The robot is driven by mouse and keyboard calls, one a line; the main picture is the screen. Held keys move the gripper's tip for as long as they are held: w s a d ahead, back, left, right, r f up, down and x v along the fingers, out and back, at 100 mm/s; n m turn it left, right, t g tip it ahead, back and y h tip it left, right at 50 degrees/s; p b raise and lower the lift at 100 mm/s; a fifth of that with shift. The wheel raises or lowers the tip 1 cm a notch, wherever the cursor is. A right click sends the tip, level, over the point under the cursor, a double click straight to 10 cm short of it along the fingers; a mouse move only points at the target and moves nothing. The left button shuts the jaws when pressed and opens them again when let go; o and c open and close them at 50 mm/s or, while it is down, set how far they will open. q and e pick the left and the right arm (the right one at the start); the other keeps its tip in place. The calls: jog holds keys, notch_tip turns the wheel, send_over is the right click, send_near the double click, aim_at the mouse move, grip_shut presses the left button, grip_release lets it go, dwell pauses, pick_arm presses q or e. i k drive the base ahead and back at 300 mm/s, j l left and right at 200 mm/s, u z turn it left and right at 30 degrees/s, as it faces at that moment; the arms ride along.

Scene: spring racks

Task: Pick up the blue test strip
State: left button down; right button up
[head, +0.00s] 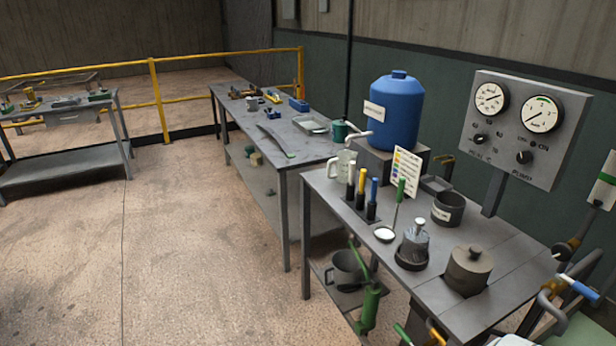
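A blue strip-like stick (374,190) stands upright at the left part of the near grey table (330,192). Its lower end sits in a black holder (371,211). A yellow stick (362,180) and a white stick (350,173) stand in similar black holders just to its left. A white card with coloured squares (405,172) stands close to its right. Neither of my grippers shows in the head view.
A blue tank (396,112) and gauge panel (522,128) stand behind. Open floor (190,250) lies left.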

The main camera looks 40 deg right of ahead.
aim_at(375, 182)
jog(key=i+j+z, duration=0.1)
jog(key=i, duration=0.4)
jog(key=i+j+z, duration=0.1)
jog(key=i, duration=0.35)
jog(key=i+j+z, duration=0.1)
jog(key=i+j, duration=0.2)
jog(key=i, duration=0.2)
jog(key=z, duration=3.15)
